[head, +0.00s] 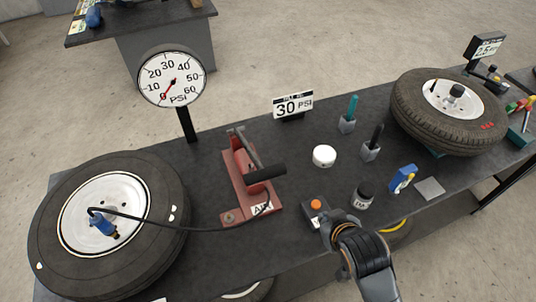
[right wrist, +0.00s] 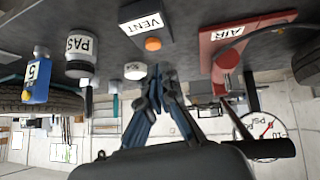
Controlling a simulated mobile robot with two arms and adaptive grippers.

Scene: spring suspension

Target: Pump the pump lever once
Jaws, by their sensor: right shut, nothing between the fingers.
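The red pump (head: 243,180) with an AIR label stands on the dark bench, left of my right gripper. Its lever ends in a black handle (head: 266,173), raised above the pump base. In the right wrist view the pump (right wrist: 225,55) is at the upper right and the black handle (right wrist: 268,148) at the lower right. My right gripper (head: 334,226) is shut and empty, close to the dark box with an orange button (head: 316,205), apart from the lever. Its closed fingertips also show in the right wrist view (right wrist: 158,80). My left gripper is not in view.
A black hose runs from the pump to a blue chuck (head: 103,224) on the left wheel (head: 150,238). The gauge (head: 172,78) needle points near 0.

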